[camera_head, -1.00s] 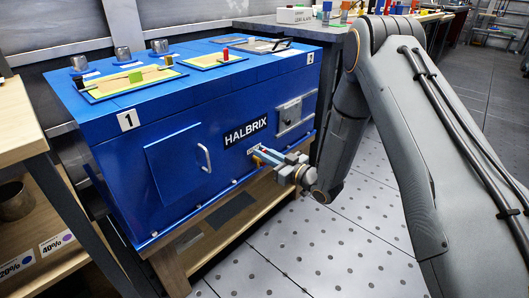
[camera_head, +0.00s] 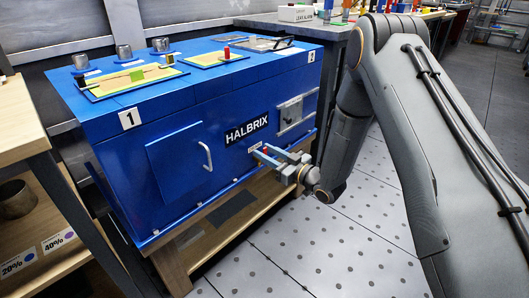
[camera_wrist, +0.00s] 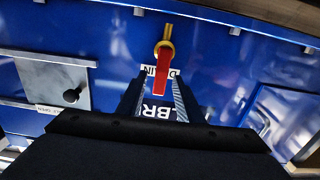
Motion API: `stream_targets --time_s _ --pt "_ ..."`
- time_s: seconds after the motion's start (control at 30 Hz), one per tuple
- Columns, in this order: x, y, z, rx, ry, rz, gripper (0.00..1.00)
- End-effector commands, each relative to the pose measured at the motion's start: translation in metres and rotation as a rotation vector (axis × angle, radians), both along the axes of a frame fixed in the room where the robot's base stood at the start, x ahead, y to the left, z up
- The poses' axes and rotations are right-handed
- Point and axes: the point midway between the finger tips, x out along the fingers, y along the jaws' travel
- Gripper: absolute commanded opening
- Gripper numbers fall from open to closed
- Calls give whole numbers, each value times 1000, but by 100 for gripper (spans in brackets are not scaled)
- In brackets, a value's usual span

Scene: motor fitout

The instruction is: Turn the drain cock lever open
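The drain cock is on the front of the blue HALBRIX housing (camera_head: 190,125), low down below the name plate. In the wrist view its brass body (camera_wrist: 164,47) shows with a red lever (camera_wrist: 162,76) extending from it, over a white label partly hidden by the lever. In the head view only a small red part of the lever (camera_head: 266,151) shows, next to my fingers. My gripper (camera_head: 268,158) is at the cock. In the wrist view my gripper (camera_wrist: 158,90) is open, its fingers on either side of the lever with visible gaps.
A latch plate with a dark knob (camera_wrist: 71,96) is beside the cock; it also shows in the head view (camera_head: 290,112). A blue door with a handle (camera_head: 207,156) is to the left. A wooden bench (camera_head: 190,253) is underneath. The perforated floor in front is clear.

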Motion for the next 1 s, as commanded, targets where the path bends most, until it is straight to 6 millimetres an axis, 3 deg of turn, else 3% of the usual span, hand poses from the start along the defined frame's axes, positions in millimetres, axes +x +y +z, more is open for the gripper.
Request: stream_targets --time_s 0.4,1.0 --pt "-38 -50 1 -1 2 -2 33" --pt "-43 -54 1 -7 3 -1 33"
